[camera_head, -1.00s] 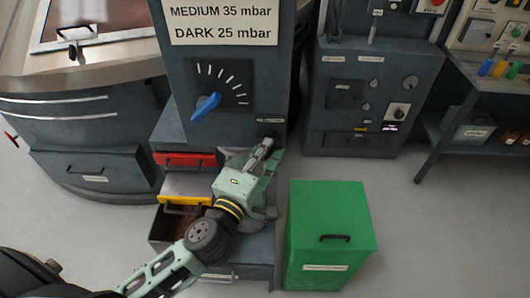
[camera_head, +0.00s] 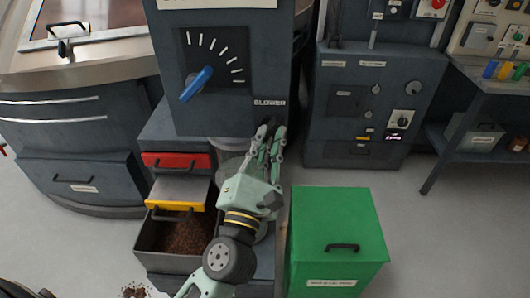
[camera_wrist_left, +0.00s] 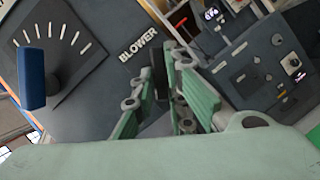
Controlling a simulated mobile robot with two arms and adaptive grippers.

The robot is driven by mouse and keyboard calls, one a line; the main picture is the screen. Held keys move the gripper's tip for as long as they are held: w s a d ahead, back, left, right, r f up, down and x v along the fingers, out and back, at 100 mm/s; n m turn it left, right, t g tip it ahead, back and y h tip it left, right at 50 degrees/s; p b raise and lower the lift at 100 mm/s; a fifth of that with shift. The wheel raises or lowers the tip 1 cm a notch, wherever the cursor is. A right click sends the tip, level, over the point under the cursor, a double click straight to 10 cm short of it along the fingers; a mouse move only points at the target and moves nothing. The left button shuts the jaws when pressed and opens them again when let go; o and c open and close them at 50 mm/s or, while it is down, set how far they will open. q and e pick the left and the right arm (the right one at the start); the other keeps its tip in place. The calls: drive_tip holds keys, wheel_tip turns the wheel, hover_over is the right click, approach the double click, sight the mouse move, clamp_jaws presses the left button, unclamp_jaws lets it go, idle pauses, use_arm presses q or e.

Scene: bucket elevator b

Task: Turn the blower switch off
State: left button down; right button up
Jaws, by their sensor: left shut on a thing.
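The grey machine panel carries the white label BLOWER (camera_head: 269,103), which also reads large in the left wrist view (camera_wrist_left: 137,45). The blower switch is a small dark part (camera_wrist_left: 160,72) just beside that label, mostly covered by my fingers. My left gripper (camera_head: 269,132) is at the panel's lower right, just under the label. In the left wrist view its green fingers (camera_wrist_left: 165,95) stand either side of the dark switch and are shut on it. Which way the switch is set cannot be told. My right gripper is not in view.
A blue dial knob (camera_head: 197,84) sits left of the label. A green box (camera_head: 335,220) stands right of my arm, with another control cabinet (camera_head: 340,130) behind.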

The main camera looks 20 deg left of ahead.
use_arm(q)
drive_tip(key=n+y+b, duration=0.1)
drive_tip(key=n, duration=0.1)
drive_tip(key=n+y+b, duration=0.1)
drive_tip(key=n+b, duration=0.1)
drive_tip(key=shift+d+f+n, duration=0.15)
drive_tip(key=shift+f+n, duration=0.25)
drive_tip(key=shift+d+r+n+y+b, duration=0.1)
drive_tip(key=shift+r+n+y+b, duration=0.05)
drive_tip(key=shift+n+y+b, duration=1.05)
drive_tip(key=shift+w+n+h, duration=0.1)
drive_tip(key=shift+n+h, duration=0.2)
drive_tip(key=c, duration=1.8)
unclamp_jaws()
drive_tip(key=shift+r, duration=0.1)
drive_tip(key=shift+o, duration=0.2)
drive_tip(key=v, duration=1.2)
